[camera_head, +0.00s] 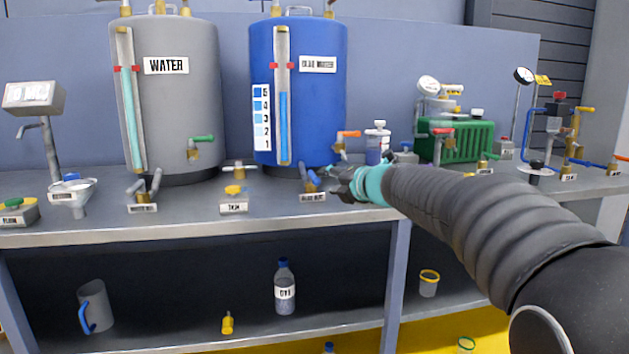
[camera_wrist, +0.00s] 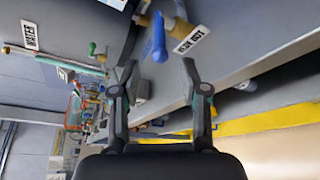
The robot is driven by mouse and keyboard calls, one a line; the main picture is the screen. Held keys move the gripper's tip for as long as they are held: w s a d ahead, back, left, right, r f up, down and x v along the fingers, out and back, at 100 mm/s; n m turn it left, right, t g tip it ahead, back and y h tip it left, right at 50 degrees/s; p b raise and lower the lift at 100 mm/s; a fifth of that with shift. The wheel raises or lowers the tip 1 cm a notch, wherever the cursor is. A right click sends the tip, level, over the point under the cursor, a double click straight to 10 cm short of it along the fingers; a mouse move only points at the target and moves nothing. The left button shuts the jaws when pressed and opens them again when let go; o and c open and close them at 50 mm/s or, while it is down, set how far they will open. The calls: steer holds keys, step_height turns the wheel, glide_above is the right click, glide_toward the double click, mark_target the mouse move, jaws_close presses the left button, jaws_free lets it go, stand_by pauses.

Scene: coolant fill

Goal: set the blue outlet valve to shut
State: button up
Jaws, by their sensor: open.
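The blue outlet valve (camera_head: 309,180) sits on the bench front below the blue tank, behind a small label plate (camera_head: 312,197). In the wrist view its blue lever handle (camera_wrist: 159,38) points down the picture toward my gripper, beside its brass body and the label (camera_wrist: 190,40). My gripper (camera_head: 333,182) is just right of the valve in the head view. In the wrist view my gripper (camera_wrist: 159,66) is open, with a fingertip to each side of the line of the handle. The handle's end appears just ahead of the gap; contact cannot be told.
The blue tank (camera_head: 325,95) and grey water tank (camera_head: 185,100) stand behind. A yellow-handled valve (camera_head: 235,189) and a grey-handled valve (camera_head: 145,188) are to the left. An orange-handled tap (camera_head: 347,134) and a small bottle (camera_head: 377,145) are near my arm.

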mark_target(315, 179)
steer(key=x, duration=0.8)
steer(key=shift+w+a+f, duration=0.1)
steer(key=shift+w+a, duration=0.05)
steer(key=shift+w, duration=0.05)
jaws_close()
